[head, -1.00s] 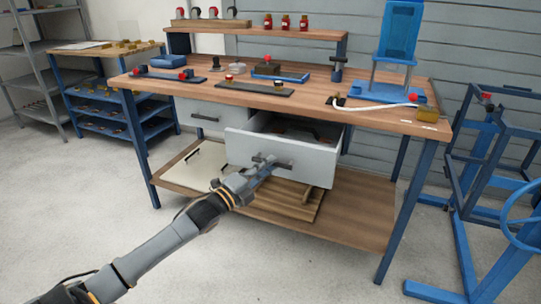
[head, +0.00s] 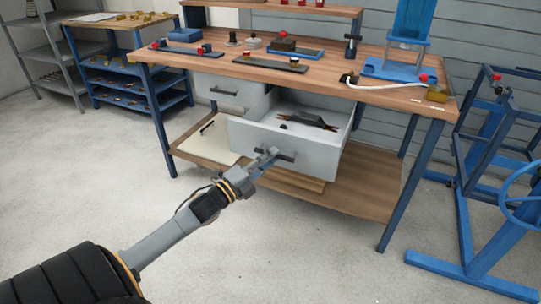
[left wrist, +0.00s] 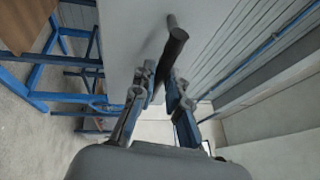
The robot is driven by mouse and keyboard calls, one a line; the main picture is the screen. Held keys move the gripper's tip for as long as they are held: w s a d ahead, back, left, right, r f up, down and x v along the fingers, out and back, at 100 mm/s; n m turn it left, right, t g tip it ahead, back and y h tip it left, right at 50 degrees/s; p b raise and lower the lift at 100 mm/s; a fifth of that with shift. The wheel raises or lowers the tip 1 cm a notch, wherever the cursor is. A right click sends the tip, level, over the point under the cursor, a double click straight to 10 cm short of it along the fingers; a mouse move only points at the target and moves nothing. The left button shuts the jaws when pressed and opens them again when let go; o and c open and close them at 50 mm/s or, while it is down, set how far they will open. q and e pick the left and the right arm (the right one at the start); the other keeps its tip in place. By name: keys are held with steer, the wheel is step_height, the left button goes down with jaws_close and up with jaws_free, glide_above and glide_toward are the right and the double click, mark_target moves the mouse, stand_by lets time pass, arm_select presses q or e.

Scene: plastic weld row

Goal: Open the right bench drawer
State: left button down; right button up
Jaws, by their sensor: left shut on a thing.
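The right bench drawer (head: 310,147) is pulled out from under the workbench top, and its inside shows in the head view. A dark tool (head: 307,118) and a small dark piece lie in it. My left gripper (head: 266,158) is at the drawer's front, shut on the dark bar handle (head: 286,156). In the left wrist view the fingers (left wrist: 160,92) close around the handle (left wrist: 172,50), with the pale drawer front (left wrist: 133,40) behind. My right gripper is in neither view.
The left drawer (head: 228,91) is closed. The lower shelf (head: 365,190) holds a pale panel (head: 207,142) and wooden boards. The benchtop (head: 335,82) carries fixtures and a blue press (head: 405,55). A blue frame (head: 490,140) stands at right. The floor in front is clear.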

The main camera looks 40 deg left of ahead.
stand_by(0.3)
arm_select(q)
steer(key=c, duration=1.3)
jaws_free()
steer(key=shift+c, duration=0.2)
steer(key=v, duration=1.2)
steer(key=shift+f, duration=0.1)
